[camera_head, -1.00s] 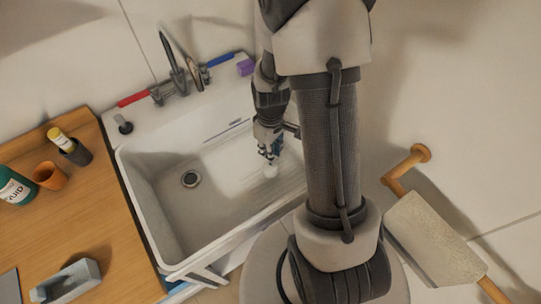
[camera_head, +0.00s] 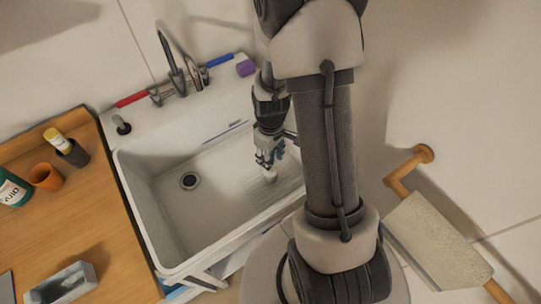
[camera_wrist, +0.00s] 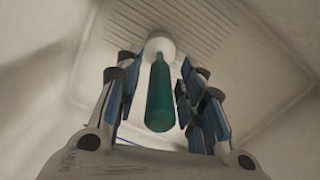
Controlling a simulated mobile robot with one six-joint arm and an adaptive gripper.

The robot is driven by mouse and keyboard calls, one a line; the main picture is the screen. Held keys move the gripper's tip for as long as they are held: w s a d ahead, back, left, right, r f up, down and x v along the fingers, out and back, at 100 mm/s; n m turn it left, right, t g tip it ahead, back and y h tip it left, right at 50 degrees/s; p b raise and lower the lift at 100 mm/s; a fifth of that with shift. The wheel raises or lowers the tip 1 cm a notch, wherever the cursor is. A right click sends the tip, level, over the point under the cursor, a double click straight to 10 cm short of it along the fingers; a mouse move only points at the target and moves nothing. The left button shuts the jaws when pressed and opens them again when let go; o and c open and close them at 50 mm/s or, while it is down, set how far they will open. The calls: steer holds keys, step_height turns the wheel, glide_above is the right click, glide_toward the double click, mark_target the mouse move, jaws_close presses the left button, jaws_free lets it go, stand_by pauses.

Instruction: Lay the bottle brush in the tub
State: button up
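The bottle brush has a green handle (camera_wrist: 160,98) and a round white head (camera_wrist: 160,46). In the wrist view the handle points back toward my gripper (camera_wrist: 157,92), between its blue-padded fingers. The fingers are spread, with narrow gaps on both sides of the handle. In the head view the white head (camera_head: 270,176) shows just below my gripper (camera_head: 268,160), inside the white tub (camera_head: 215,205), over its ribbed right part. I cannot tell whether the head touches the tub floor. The handle is mostly hidden in the head view.
A tall faucet (camera_head: 174,70) stands at the tub's back rim, with a purple sponge (camera_head: 246,68) on the back right corner. The tub's left floor around the drain (camera_head: 189,181) is clear.

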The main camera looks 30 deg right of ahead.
step_height(320, 180, up, 12)
steer(key=p, duration=0.4)
steer(key=s+a+r+m+t, duration=0.1)
steer(key=s+a+r, duration=0.2)
steer(key=r, duration=0.4)
steer(key=s+a+r+m+t, duration=0.1)
steer(key=s+a+r+t, duration=0.1)
steer(key=s+a+r, duration=0.2)
steer(key=s+a+r+m+t, duration=0.1)
steer(key=s+a+r+m, duration=0.1)
steer(key=s+r, duration=0.4)
step_height(320, 180, up, 5)
steer(key=shift+s+a+f+t, duration=0.1)
steer(key=shift+s+a+t, duration=0.25)
steer(key=shift+a, duration=0.55)
steer(key=shift+a, duration=0.15)
